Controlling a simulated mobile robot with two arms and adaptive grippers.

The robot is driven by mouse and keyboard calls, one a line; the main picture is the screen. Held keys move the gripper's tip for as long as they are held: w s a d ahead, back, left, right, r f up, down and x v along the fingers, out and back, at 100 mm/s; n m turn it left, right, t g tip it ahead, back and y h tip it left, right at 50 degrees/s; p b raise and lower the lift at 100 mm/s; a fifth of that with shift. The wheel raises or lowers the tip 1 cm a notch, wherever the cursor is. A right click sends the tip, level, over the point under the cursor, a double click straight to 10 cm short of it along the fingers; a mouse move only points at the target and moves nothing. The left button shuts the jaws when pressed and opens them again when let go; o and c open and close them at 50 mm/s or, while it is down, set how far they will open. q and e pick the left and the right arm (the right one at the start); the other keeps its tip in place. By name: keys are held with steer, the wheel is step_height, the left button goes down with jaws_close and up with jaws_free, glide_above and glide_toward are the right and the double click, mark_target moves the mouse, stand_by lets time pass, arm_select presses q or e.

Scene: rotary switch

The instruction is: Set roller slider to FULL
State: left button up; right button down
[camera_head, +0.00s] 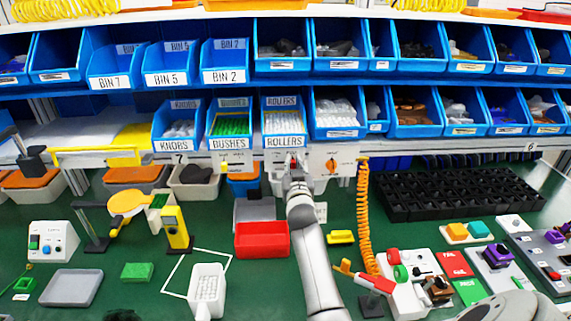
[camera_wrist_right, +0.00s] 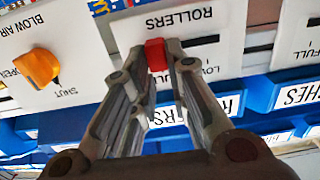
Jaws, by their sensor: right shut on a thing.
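The roller slider is a small red knob (camera_wrist_right: 155,55) in a dark slot on the white ROLLERS panel (camera_wrist_right: 190,20), which appears upside down in the right wrist view. My right gripper (camera_wrist_right: 161,56) is shut on the knob, a finger on each side. The slot (camera_wrist_right: 205,42) shows to the right of the knob, with a label that seems to read LOW under its right end. In the head view my right gripper (camera_head: 293,165) reaches the panel below the ROLLERS bin (camera_head: 284,140).
An orange BLOW AIR rotary knob (camera_wrist_right: 37,67) sits beside the slider; in the head view it (camera_head: 332,164) is right of my gripper. An orange coiled hose (camera_head: 363,220) hangs nearby. A red bin (camera_head: 262,239) stands on the green table below. Blue shelf bins line the back.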

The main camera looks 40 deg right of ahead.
steer(key=shift+d, duration=0.1)
steer(key=c, duration=1.7)
jaws_free()
steer(key=o, duration=0.3)
steer(key=shift+d+f, duration=0.15)
steer(key=shift+d, duration=0.1)
arm_select(q)
steer(key=shift+s+a, duration=0.15)
steer(key=shift+a, duration=0.1)
steer(key=shift+s, duration=0.1)
arm_select(e)
steer(key=shift+a, duration=0.15)
steer(key=shift+s+a, duration=0.35)
steer(key=shift+s, duration=0.1)
steer(key=v, duration=1)
steer(key=shift+s+a, duration=0.15)
steer(key=shift+s, duration=0.25)
steer(key=shift+f, duration=0.1)
